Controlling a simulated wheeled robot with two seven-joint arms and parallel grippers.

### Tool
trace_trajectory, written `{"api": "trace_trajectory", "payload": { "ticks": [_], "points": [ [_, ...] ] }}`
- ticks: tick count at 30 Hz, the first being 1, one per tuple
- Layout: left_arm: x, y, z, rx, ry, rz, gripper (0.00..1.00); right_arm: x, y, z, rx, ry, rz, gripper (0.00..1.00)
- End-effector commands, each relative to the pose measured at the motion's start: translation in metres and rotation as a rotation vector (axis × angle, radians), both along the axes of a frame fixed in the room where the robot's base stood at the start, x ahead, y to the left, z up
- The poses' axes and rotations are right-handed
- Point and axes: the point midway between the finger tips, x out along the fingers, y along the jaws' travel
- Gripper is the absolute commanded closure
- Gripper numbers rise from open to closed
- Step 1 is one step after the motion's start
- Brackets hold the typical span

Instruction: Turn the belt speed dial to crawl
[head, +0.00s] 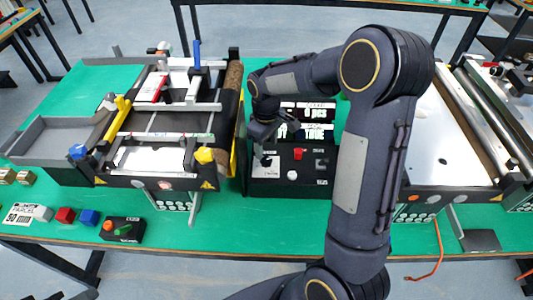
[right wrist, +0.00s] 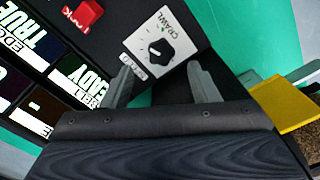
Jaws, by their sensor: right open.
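The belt speed dial (right wrist: 160,50) is a black knob on a white plate with lettering that reads CRAWL at one end. It sits on a black control panel, and I cannot surely tell which mark it points to. In the head view the dial (head: 266,161) shows small at the panel's left side, below my right gripper (head: 268,135). In the right wrist view my right gripper (right wrist: 158,78) is open. Its two fingers are apart, with the dial just beyond the gap between their tips. Nothing is held. My left gripper is not in view.
A red switch (right wrist: 86,14) sits beside the dial on the panel, and display screens (head: 305,131) stand behind. A conveyor (head: 150,123) with a yellow side part is left of the panel. Green table (head: 290,222) is free in front.

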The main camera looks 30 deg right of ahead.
Motion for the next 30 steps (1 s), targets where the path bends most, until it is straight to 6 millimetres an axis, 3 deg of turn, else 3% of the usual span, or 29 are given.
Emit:
{"api": "trace_trajectory", "payload": {
  "ticks": [9,20,30],
  "points": [
    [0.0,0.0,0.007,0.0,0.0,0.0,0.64,-0.001,0.001,-0.046,0.002,0.003,-0.001,0.46],
    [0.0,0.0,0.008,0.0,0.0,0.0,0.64,0.0,0.0,-0.054,0.002,0.0,-0.002,0.46],
    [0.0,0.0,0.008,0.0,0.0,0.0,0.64,0.0,0.0,-0.054,0.002,0.0,-0.002,0.88]
  ]
}}
